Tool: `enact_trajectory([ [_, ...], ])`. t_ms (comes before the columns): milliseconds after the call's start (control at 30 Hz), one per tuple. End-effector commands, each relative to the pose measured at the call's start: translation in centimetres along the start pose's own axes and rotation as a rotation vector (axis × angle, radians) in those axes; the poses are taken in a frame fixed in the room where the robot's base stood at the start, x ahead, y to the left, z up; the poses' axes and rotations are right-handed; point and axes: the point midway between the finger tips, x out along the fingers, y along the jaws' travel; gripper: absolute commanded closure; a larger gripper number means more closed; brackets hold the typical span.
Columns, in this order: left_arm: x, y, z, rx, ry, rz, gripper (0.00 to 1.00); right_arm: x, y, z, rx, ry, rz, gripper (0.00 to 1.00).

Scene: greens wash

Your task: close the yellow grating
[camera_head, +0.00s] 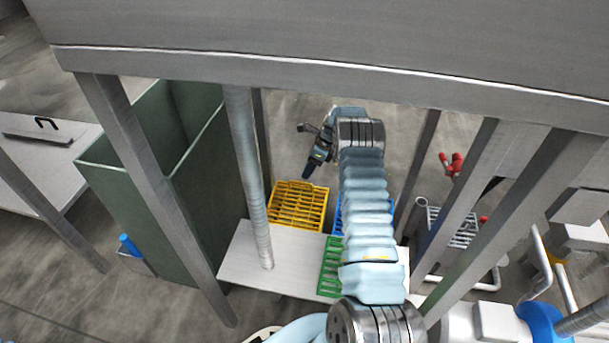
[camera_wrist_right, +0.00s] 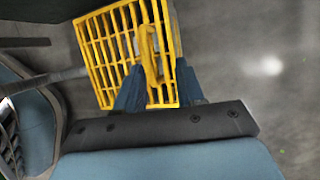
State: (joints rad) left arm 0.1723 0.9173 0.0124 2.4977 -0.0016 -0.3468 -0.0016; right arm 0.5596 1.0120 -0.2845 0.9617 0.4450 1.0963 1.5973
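The yellow grating (camera_head: 297,206) lies in the head view beyond the far edge of the white table, left of my right arm. My right gripper (camera_head: 308,171) is just beyond the grating's far edge, its dark fingers pointing down and left. In the right wrist view the yellow grating (camera_wrist_right: 105,50) stands close in front of the right gripper (camera_wrist_right: 160,88). The two blue-grey fingers are apart, with a yellow handle (camera_wrist_right: 150,55) showing between them. I cannot tell whether they touch it. My left gripper is out of view.
Green (camera_head: 329,268) and blue (camera_head: 338,215) gratings are beside my right arm, partly hidden by it. A tall green bin (camera_head: 140,195) stands at left. Grey metal posts (camera_head: 248,165) and an overhead beam frame the space.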

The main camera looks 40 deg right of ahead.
Motion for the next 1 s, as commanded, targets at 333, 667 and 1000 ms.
enact_trajectory([
  [333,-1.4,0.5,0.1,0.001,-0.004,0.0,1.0,-7.9,0.0,0.1,0.001,0.0,0.001,0.62],
  [667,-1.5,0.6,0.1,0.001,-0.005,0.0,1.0,-9.4,0.0,0.0,0.001,0.0,0.004,0.62],
  [1000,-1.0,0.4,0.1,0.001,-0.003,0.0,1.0,-8.8,1.4,1.3,-0.275,0.124,-0.026,0.96],
])
